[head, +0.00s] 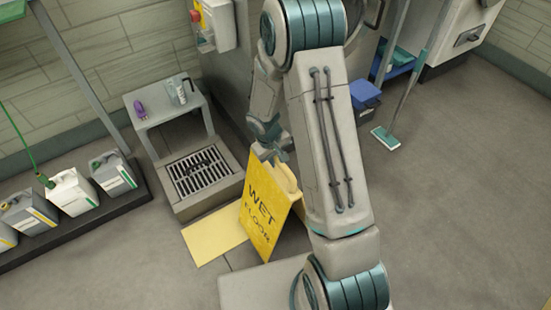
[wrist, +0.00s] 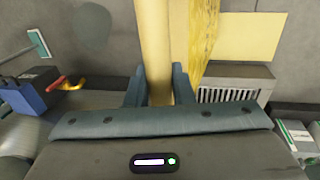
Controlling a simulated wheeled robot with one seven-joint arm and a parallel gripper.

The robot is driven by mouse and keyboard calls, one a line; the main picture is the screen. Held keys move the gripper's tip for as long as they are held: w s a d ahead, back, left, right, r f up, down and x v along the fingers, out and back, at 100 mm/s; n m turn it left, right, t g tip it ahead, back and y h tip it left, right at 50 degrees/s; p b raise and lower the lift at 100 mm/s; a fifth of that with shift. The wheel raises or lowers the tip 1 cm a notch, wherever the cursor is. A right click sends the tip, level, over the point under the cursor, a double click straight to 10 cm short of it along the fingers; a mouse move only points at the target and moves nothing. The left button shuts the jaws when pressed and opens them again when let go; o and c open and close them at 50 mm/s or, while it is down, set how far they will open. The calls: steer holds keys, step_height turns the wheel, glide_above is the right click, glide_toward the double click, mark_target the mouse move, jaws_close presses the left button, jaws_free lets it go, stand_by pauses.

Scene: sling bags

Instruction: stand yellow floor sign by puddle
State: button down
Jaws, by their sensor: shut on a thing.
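The yellow floor sign (head: 268,210), lettered "WET FLOOR", hangs below my gripper (head: 272,152) in the head view. Its lettered panel faces the camera, tilted, with a second panel partly visible behind it. In the wrist view the sign's pale edge (wrist: 154,45) runs between the two fingers of my gripper (wrist: 158,88), which are shut on it. I cannot tell whether its lower edge touches the floor. A dark rounded patch (wrist: 87,28) on the floor in the wrist view looks like the puddle. My arm may hide it in the head view.
A flat yellow rectangle (head: 213,237) lies on the floor left of the sign. A floor grate (head: 198,176) and small grey table (head: 168,108) stand behind. Several jugs (head: 70,190) line a dark tray at left. A mop (head: 386,138) and blue bin (head: 364,100) are at right. Floor at front right is clear.

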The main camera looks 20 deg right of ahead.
steer(key=c, duration=1.3)
jaws_free()
steer(key=shift+f, duration=0.1)
steer(key=shift+o, duration=0.2)
step_height(320, 180, up, 12)
steer(key=a+p, duration=0.2)
steer(key=p, duration=0.1)
steer(key=s+d+r+m+t+y, duration=0.1)
steer(key=s+d+r+m+y, duration=0.1)
steer(key=s+r, duration=1.4)
steer(key=shift+s+r+m, duration=0.2)
steer(key=shift+s+m, duration=0.7)
steer(key=shift+s, duration=1.2)
